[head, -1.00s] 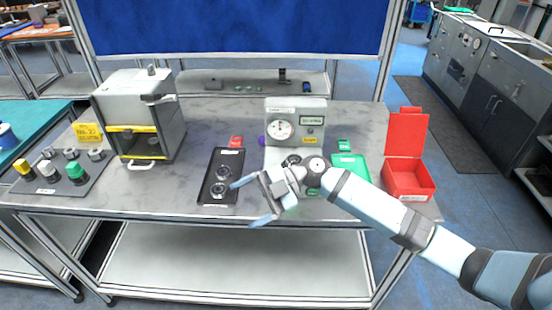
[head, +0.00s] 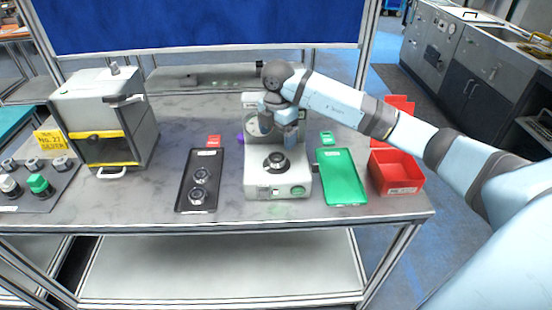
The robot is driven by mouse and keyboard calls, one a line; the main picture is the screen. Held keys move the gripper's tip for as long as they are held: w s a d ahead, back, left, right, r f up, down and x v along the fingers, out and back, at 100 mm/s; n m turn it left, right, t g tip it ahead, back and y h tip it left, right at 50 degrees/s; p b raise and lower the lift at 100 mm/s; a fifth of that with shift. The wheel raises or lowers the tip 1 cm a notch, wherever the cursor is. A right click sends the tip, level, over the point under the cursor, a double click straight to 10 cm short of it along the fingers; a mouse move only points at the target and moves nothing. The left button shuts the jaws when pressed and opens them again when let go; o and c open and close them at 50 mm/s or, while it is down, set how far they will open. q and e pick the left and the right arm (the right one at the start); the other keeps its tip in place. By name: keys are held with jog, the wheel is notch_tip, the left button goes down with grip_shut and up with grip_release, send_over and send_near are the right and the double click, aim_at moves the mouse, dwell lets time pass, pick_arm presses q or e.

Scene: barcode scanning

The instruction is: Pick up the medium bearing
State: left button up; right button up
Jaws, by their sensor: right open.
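A ring-shaped bearing (head: 277,160) sits on the round platform of a grey-white machine (head: 255,185) in the middle of the bench. Two more ring-shaped bearings, a far one (head: 201,175) and a near one (head: 196,197), lie in a black tray (head: 185,205) to its left. I cannot tell by size which is the medium one. My right gripper (head: 278,132) is open, over the machine, with its fingers pointing down just above and behind the bearing there. It and the arm hide part of the machine's dial and upper panel. My left gripper is not in view.
A green tray (head: 341,178) and an open red box (head: 400,174) stand right of the machine. A small white cabinet (head: 100,120) stands at the left, near a panel with knobs (head: 60,195). Small red and green blocks lie behind the trays.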

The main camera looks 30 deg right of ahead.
aim_at(277, 159)
jog(key=f, duration=0.3)
jog(key=f+p, duration=0.1)
jog(key=f, duration=0.3)
jog(key=shift+s+a+f, duration=0.1)
jog(key=shift+s+a, duration=0.1)
jog(key=c, duration=1.1)
